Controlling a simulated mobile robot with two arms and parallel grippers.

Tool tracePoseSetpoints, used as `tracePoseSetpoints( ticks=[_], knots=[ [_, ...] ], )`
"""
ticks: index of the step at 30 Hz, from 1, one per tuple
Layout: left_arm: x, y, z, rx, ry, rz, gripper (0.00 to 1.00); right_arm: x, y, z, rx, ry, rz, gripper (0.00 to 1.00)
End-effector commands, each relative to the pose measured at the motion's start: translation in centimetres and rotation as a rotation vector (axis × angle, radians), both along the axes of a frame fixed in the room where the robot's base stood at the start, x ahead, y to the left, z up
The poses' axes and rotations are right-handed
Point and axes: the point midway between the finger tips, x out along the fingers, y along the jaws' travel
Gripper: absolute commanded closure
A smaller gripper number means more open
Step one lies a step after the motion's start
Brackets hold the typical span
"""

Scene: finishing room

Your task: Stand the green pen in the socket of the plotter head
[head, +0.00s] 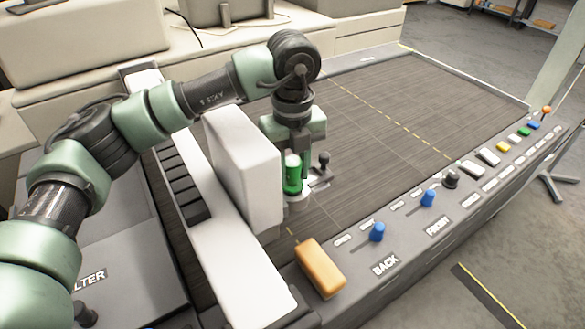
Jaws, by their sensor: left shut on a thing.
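The green pen (293,181) stands upright, with a pale band near its top, beside the white plotter head (235,165). My left gripper (293,150) comes down from above and is shut on the pen's upper part. The pen's lower end is at a small grey round socket (298,203) low on the head's right side. I cannot tell whether the tip is inside the socket or just over it. A small lever with a dark knob (323,158) sits right of the pen. My right gripper is not in view.
The dark plotter bed (400,110) is clear to the right. A white gantry beam (215,265) runs under the head. An orange block (320,267) and blue knobs (377,232) line the front control panel. Grey floor lies at the right.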

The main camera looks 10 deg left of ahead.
Motion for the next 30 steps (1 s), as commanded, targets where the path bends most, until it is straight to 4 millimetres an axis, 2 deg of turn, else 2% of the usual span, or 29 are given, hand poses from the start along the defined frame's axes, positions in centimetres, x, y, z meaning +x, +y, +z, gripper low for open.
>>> tracePoseSetpoints(
  ticks=[12,13,15,25,30],
  knots=[
    [0.0,0.0,-0.5,0.0,0.0,0.0,1.0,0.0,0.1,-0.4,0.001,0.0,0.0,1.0],
    [0.0,0.0,-0.5,0.0,0.0,0.0,0.62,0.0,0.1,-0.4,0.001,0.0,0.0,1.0],
    [0.0,0.0,-0.5,0.0,0.0,0.0,0.43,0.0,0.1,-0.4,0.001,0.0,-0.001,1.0],
    [0.0,0.0,-0.4,0.0,0.0,0.0,0.42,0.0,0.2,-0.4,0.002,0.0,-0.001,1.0],
    [0.1,0.0,1.3,-0.002,-0.005,0.001,0.42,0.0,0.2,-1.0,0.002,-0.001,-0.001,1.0]
  ],
)
